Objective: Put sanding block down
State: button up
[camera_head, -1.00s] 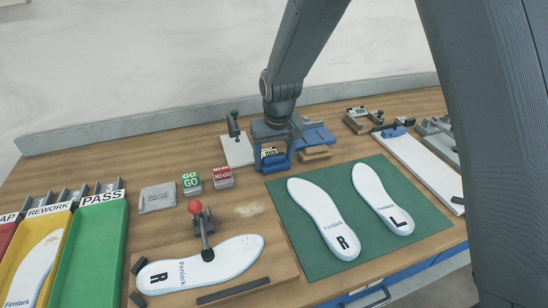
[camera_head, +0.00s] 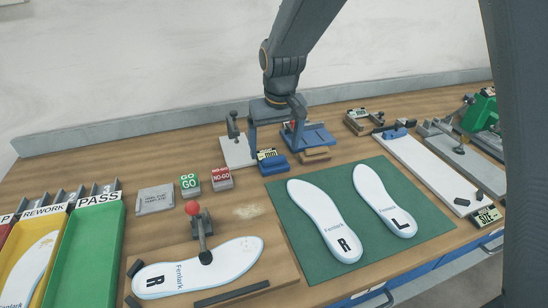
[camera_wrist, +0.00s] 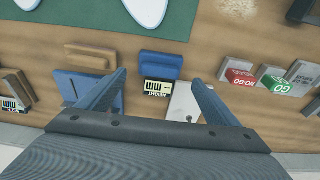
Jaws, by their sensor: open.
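A tan and brown block (camera_head: 315,154), which looks like the sanding block, lies on the wooden bench in front of a blue fixture. It also shows in the wrist view (camera_wrist: 88,54), left of my gripper. My gripper (camera_head: 276,148) is open and empty above a blue height gauge (camera_head: 272,160) with a small display. In the wrist view the gauge (camera_wrist: 160,66) lies between and just beyond the two fingertips (camera_wrist: 160,78). The fingers look clear of the tan block.
The blue fixture (camera_head: 308,137) and a white plate with a post (camera_head: 236,152) stand close by. GO (camera_head: 190,184) and NO-GO (camera_head: 222,179) blocks are to the left. A green mat (camera_head: 305,255) with two insoles lies in front. Bare bench shows between.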

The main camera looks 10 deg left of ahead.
aim_at(276, 168)
jog(key=r, duration=0.4)
jog(key=s+r+b, duration=0.1)
jog(key=r, duration=0.1)
jog(key=shift+d, duration=0.25)
jog(key=s+d+f+m, duration=0.1)
jog(key=s+d+f, duration=0.1)
jog(key=s+d, duration=0.3)
jog(key=s+d+f+m+g, duration=0.1)
jog(key=s+d, duration=0.5)
jog(key=d, duration=0.6)
jog(key=s+d+f+m+h, duration=0.1)
jog(key=s+d+f+m, duration=0.2)
jog(key=d, duration=0.6)
jog(key=shift+s+d+f, duration=0.1)
jog(key=shift+s+f, duration=0.5)
jog(key=shift+s, duration=0.25)
jog(key=shift+s+f, duration=0.6)
jog(key=shift+s, duration=0.25)
jog(key=shift+s+d+f, duration=0.1)
jog(key=shift+s+d, duration=0.05)
jog(key=shift+s, duration=0.15)
